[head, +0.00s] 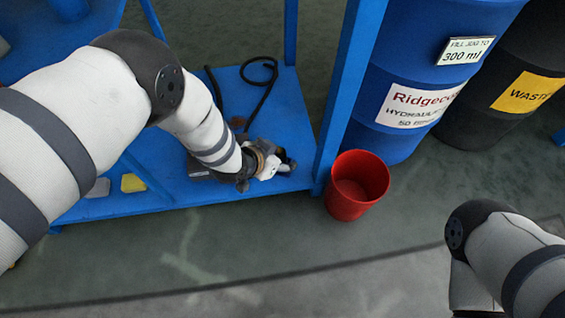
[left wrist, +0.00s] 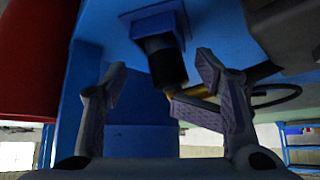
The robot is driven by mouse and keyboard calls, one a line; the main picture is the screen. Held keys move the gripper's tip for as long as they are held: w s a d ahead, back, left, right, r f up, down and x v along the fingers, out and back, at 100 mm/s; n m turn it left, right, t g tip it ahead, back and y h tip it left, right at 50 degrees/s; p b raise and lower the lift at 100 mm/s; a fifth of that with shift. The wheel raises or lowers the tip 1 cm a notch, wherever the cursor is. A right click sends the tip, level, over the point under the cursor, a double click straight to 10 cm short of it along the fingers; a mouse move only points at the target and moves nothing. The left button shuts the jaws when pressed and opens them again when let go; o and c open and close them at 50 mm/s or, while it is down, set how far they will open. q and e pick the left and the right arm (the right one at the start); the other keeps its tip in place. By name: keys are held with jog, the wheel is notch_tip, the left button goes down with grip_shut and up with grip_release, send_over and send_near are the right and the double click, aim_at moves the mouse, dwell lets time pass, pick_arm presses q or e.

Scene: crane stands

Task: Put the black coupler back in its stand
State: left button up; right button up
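In the left wrist view the black coupler (left wrist: 166,62) is a dark cylinder. One end meets a blue square stand (left wrist: 155,22); I cannot tell how deep it sits. My left gripper (left wrist: 160,68) is open, with a finger on each side of the coupler and visible gaps to both. In the head view my left gripper (head: 278,168) is low over the blue shelf near its right front corner; my arm and gripper largely hide the coupler and stand there. My right arm shows at the lower right, but its gripper is out of frame.
A red bucket (head: 355,190) stands on the floor just right of the shelf (head: 285,105), beside a blue post (head: 345,95). Blue (head: 420,70) and black (head: 520,85) drums stand behind. A black hose (head: 262,90) lies on the shelf. A yellow block (head: 133,183) lies at left.

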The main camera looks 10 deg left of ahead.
aim_at(279, 156)
dwell(0.4)
pick_arm(q)
jog(key=p+v, duration=0.4)
jog(key=v, duration=0.1)
jog(key=shift+r, duration=0.2)
jog(key=shift+f, duration=0.15)
